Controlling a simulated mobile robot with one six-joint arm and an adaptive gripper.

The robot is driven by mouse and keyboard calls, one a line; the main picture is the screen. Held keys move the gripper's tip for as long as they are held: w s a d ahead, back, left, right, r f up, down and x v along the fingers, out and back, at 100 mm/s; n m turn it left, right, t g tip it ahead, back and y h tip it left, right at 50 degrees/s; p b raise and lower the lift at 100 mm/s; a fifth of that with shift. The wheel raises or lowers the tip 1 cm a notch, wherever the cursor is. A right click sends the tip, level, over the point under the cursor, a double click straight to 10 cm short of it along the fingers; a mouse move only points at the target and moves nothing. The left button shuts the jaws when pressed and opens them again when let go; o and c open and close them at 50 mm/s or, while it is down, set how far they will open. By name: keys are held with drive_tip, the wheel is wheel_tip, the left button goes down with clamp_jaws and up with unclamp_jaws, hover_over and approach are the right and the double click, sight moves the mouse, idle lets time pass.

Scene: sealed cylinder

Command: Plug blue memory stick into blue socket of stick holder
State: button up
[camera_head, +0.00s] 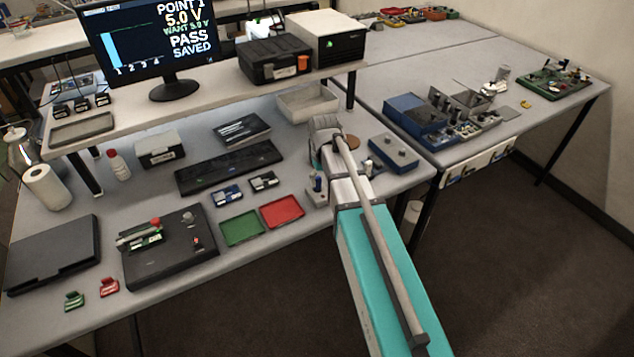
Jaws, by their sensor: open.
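My arm reaches in from the bottom right, over the front right of the bench. Its far end is a grey joint, and I cannot make out my gripper or its fingers there. A small blue piece with a pale label (228,195) lies on the bench left of the arm; I cannot tell whether it is the blue memory stick. A small grey block with a blue upright part (317,184) stands right beside my arm, partly hidden by it. It may be the stick holder, but it is too small to tell. No blue socket can be made out.
A black piece (263,181), a green tray (242,227) and a red tray (282,211) lie left of the arm. A keyboard (228,166) lies behind them. A monitor (150,45) stands on the shelf.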

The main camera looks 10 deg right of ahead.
sight(317, 177)
drive_tip(key=shift+n, duration=0.6)
drive_tip(key=w, duration=0.6)
drive_tip(key=shift+w+a+r, duration=0.2)
drive_tip(key=shift+w+r, duration=0.05)
drive_tip(key=shift+w, duration=0.05)
drive_tip(key=shift+f, duration=0.1)
wheel_tip(317, 177, down, 9)
drive_tip(key=b, duration=0.8)
drive_tip(key=shift+b, duration=0.35)
clamp_jaws()
idle(0.4)
drive_tip(key=shift+r, duration=0.25)
drive_tip(key=shift+r+p, duration=0.5)
drive_tip(key=shift+p, duration=0.15)
